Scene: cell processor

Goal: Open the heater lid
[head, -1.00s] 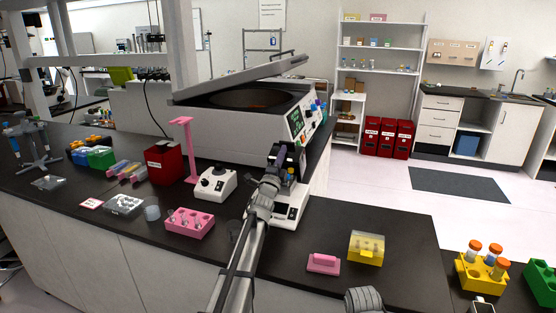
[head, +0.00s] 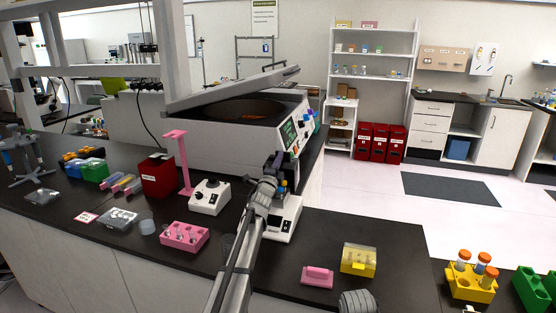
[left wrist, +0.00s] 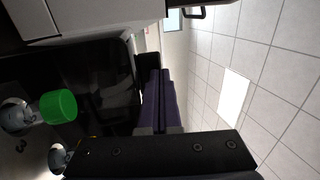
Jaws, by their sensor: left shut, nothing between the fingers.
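My left gripper (head: 274,165) is dark, with its arm reaching up from the bottom of the head view. It is shut and empty. It hangs above a small white bench device (head: 284,224) and partly hides it. I cannot tell for sure that this device is the heater, and its lid cannot be made out behind the gripper. In the left wrist view the dark purple fingers (left wrist: 160,100) lie together with nothing between them. A large white machine (head: 220,140) stands behind, its grey lid (head: 235,88) tilted open.
A white control box (head: 209,196), a pink tube rack (head: 184,236) and a pink stand (head: 182,160) are to the left. A yellow box (head: 358,262) and a pink block (head: 317,276) lie to the right. A green cap (left wrist: 58,106) shows in the left wrist view.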

